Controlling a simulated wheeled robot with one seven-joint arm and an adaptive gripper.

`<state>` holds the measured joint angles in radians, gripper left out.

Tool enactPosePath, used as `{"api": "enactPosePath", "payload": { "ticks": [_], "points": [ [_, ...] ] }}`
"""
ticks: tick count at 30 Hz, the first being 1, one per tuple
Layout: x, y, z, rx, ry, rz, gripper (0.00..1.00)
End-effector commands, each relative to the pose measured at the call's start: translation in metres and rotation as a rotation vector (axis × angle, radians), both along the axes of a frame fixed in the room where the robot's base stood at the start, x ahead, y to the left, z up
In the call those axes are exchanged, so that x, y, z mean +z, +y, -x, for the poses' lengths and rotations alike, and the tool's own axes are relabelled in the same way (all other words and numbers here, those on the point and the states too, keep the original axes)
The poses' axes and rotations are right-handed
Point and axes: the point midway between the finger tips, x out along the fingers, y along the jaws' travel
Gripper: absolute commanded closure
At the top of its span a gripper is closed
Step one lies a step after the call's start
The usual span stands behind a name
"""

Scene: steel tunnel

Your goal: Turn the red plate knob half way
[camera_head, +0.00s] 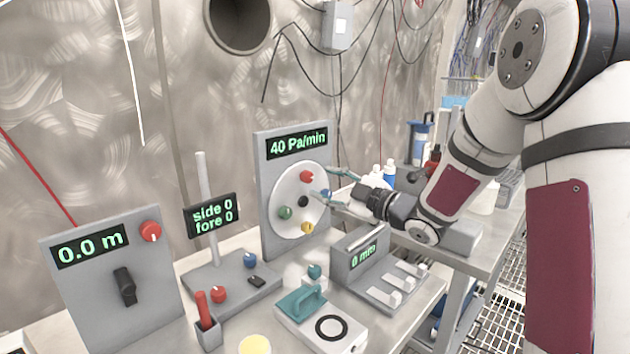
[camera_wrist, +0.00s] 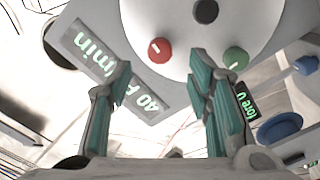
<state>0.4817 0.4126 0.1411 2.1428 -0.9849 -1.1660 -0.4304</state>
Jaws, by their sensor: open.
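The red plate knob (camera_head: 306,176) sits near the top of a round pale plate (camera_head: 284,187) on an upright grey panel (camera_head: 268,150) reading "40 Pa/min". The knob also shows in the wrist view (camera_wrist: 160,50), with a white mark on its face. My gripper (camera_head: 319,180) is open and empty, to the right of the plate. In the wrist view its two teal fingers (camera_wrist: 160,70) are spread, with the red knob beyond and between their tips. I see no clear contact with the knob.
The plate also bears a green knob (camera_head: 285,212), a yellow knob (camera_head: 307,227) and a black centre (camera_head: 303,200). A "0 mm" box (camera_head: 345,262) with white switches stands below my gripper. A "side 0 fore 0" unit (camera_head: 212,213) and a "0.0 m" panel (camera_head: 85,290) stand left.

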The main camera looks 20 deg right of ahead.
Motion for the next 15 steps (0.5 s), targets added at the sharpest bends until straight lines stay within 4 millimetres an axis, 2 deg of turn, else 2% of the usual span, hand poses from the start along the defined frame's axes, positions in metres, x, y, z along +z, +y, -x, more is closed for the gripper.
{"api": "enactPosePath", "payload": {
  "ticks": [6, 15],
  "points": [
    [0.0, -0.019, 0.032, -0.002, 0.001, 0.001, 0.54],
    [0.0, -0.027, 0.047, 0.001, 0.001, 0.0, 0.54]
  ]
}}
